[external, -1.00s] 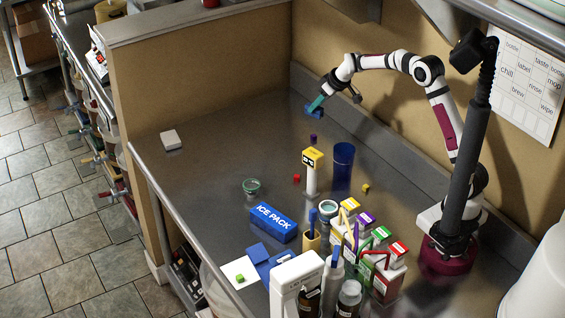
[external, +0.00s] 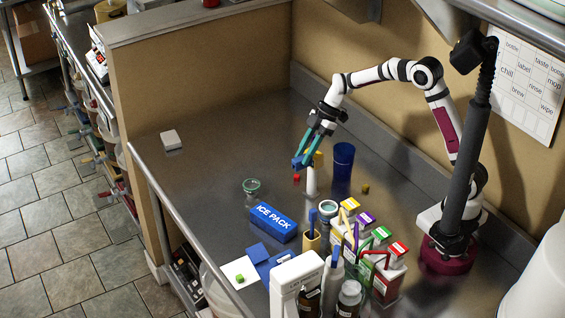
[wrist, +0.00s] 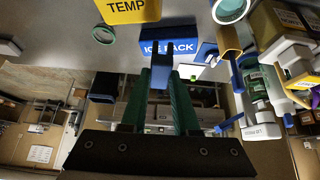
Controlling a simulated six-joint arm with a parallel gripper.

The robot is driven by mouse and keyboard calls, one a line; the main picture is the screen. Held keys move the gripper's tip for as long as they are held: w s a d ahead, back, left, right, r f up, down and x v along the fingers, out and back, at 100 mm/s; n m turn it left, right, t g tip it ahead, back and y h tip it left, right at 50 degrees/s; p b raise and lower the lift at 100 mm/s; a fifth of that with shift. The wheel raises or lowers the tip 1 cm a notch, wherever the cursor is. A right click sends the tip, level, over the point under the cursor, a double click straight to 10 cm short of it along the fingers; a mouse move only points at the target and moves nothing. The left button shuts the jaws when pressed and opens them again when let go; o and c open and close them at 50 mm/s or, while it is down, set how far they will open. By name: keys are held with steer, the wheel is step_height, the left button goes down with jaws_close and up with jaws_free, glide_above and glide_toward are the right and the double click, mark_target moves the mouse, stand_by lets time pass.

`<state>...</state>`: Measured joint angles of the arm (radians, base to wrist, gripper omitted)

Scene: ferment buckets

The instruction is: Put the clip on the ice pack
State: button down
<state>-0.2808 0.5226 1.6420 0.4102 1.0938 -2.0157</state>
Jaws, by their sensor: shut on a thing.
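The ice pack (external: 273,222), a blue box with white lettering, lies on the steel counter near its front edge, left of the centre group. It also shows in the wrist view (wrist: 180,46), partly hidden by the clip. My gripper (external: 301,157) has green fingers and is shut on the blue clip (external: 297,163). In the wrist view the clip (wrist: 161,72) sits between the fingertips, with two thin prongs pointing away. My gripper is in the air above the counter, up and right of the ice pack in the external view, apart from it.
A yellow-topped TEMP post (wrist: 126,10) stands close to my gripper, partly hidden externally. A blue cup (external: 343,168) stands to its right. A green-rimmed dish (external: 251,187) is near the ice pack. Cartons (external: 382,236) and bottles (external: 349,298) crowd the front right. The far left counter is mostly clear.

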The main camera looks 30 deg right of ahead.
steer(key=shift+f, duration=0.45)
glide_toward(267, 219)
steer(key=shift+s+a+r, duration=0.1)
steer(key=shift+a+r, duration=0.05)
steer(key=shift+a, duration=0.4)
steer(key=shift+a+r, duration=0.1)
steer(key=shift+a, duration=0.45)
step_height(267, 219, down, 3)
steer(key=shift+a+f, duration=0.1)
steer(key=shift+f, duration=0.45)
steer(key=c, duration=0.7)
jaws_free()
steer(key=shift+o, duration=0.2)
